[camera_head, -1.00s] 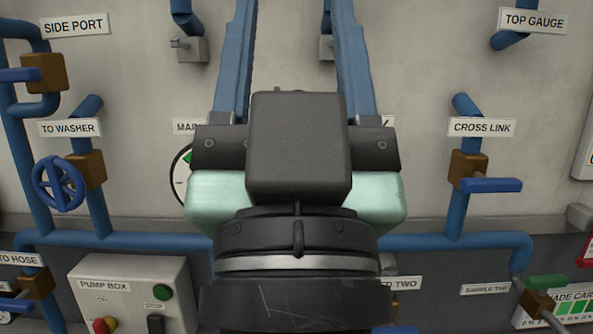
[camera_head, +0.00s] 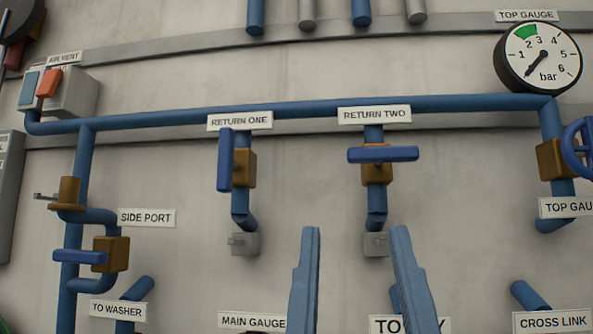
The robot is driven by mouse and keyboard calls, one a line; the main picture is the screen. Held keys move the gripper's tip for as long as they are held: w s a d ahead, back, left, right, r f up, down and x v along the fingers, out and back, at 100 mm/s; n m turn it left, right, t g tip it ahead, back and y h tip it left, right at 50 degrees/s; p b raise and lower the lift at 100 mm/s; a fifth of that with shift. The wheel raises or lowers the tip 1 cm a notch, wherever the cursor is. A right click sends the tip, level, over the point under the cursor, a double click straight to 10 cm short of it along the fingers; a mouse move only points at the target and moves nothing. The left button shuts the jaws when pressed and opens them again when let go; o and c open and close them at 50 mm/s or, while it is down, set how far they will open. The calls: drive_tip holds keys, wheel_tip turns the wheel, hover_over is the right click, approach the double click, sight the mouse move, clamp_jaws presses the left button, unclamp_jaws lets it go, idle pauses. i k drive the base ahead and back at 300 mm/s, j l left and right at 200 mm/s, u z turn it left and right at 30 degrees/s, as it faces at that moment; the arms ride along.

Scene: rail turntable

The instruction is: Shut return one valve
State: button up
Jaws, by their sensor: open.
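The return one valve (camera_head: 245,168) is a brown block on a short vertical blue pipe under the RETURN ONE label (camera_head: 240,121). Its blue lever handle (camera_head: 226,160) stands vertical, in line with the pipe. To its right is the return two valve (camera_head: 377,172), with its blue handle (camera_head: 383,154) lying horizontal across the pipe. My gripper (camera_head: 355,235) shows at the bottom centre as two blue fingers, apart, with nothing between them. It appears lower than both return valves and to the right of return one. The rest of the gripper is out of frame.
A long blue pipe (camera_head: 310,108) runs across above the valves. The side port valve (camera_head: 111,254) stands at lower left. A round gauge (camera_head: 538,57) and a handwheel valve (camera_head: 553,159) are at right. Grey brackets (camera_head: 245,244) sit below the return pipes. Bare wall surrounds them.

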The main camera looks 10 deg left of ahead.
sight(227, 163)
drive_tip(key=i+l+u, duration=0.25)
drive_tip(key=i+l, duration=0.15)
drive_tip(key=l, duration=0.2)
drive_tip(key=i+l+u, duration=0.15)
drive_tip(key=l, duration=0.2)
drive_tip(key=i, duration=0.05)
